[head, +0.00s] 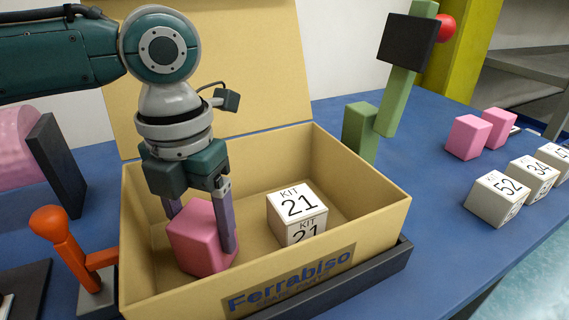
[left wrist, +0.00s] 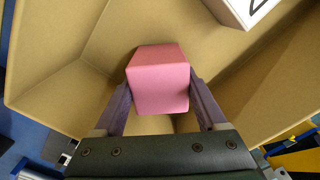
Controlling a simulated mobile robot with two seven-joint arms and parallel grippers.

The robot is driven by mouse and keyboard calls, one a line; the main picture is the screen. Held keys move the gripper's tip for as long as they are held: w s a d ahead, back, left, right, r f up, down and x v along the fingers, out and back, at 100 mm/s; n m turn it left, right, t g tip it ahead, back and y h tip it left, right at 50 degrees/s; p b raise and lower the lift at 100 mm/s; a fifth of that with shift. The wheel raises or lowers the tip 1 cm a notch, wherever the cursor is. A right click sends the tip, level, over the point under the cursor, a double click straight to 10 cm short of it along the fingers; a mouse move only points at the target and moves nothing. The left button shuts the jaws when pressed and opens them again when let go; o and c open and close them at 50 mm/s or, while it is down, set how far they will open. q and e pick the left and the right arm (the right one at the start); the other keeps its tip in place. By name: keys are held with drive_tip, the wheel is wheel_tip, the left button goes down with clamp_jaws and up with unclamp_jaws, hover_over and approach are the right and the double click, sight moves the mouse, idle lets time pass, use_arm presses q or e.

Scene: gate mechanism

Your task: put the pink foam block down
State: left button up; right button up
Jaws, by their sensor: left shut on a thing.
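The pink foam block (head: 200,243) is inside the open cardboard box (head: 375,215), in its left part. My left gripper (head: 203,218) reaches down into the box and is shut on the block, with one finger on each side. In the left wrist view the block (left wrist: 158,80) sits between the two fingers (left wrist: 160,95). I cannot tell whether the block touches the box floor. My right gripper is in neither view.
A white cube marked KIT 21 (head: 297,212) stands in the box, right of the block. Two more pink blocks (head: 467,137) and several white numbered cubes (head: 497,198) are on the blue table at right. A green post (head: 360,131) stands behind the box; an orange lever (head: 70,250) is at left.

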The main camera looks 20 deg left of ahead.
use_arm(q)
drive_tip(key=shift+f, duration=0.15)
drive_tip(key=o, duration=1.2)
drive_tip(key=shift+o, duration=0.2)
wheel_tip(320, 180, up, 12)
drive_tip(key=p, duration=0.2)
drive_tip(key=shift+r, duration=0.2)
